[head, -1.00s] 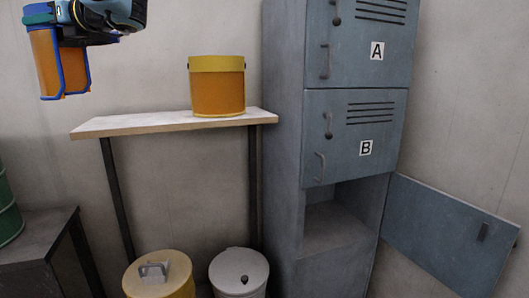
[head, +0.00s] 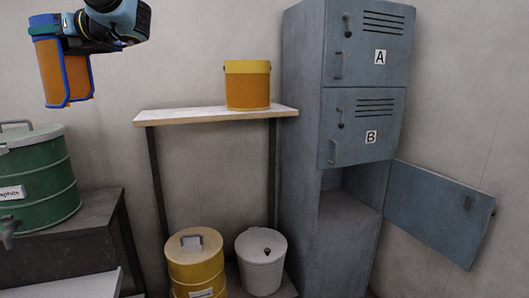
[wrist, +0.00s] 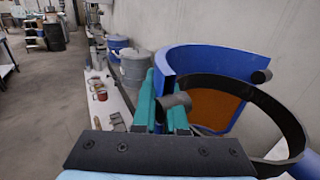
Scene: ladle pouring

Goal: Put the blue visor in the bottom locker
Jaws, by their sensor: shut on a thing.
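The blue visor (head: 63,75) hangs at the upper left of the head view, an orange curved shield with blue edges. In the wrist view its blue rim (wrist: 205,58) and a black headband (wrist: 285,115) show, with orange inside. My gripper (head: 45,25) is shut on the visor at its top; its teal fingers (wrist: 162,100) show in the wrist view. The bottom locker (head: 346,212) is the open compartment under locker B, at the right. Its door (head: 435,208) is swung open to the right. The compartment looks empty, though its inside is partly hidden.
Closed lockers A (head: 370,45) and B (head: 362,125) are above. A wooden shelf (head: 210,117) with an orange-yellow bucket (head: 248,88) stands left of the lockers. A yellow drum (head: 195,265) and a white bin (head: 261,265) are below. A green drum (head: 40,180) is at the left.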

